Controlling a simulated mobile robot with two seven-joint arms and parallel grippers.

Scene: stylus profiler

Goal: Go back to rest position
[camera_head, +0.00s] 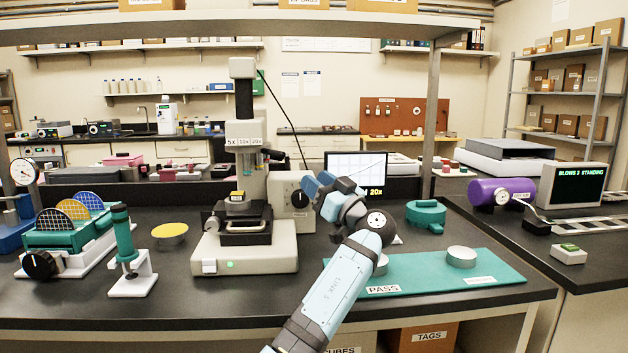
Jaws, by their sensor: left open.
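My left arm comes in from the bottom middle and reaches up over the bench. My left gripper (316,188) is at its far end, raised in front of the lit screen (357,168) and beside the right part of the stylus profiler (247,228). It is open, and I see nothing held in it. My right gripper is not in view.
A teal mat (420,277) marked PASS, with round metal pieces, lies right of my arm. A teal rack of discs (65,238), a green-and-white stand (130,255) and a yellow-topped dish (170,236) stand left. A shelf (200,30) crosses above. The front bench strip is clear.

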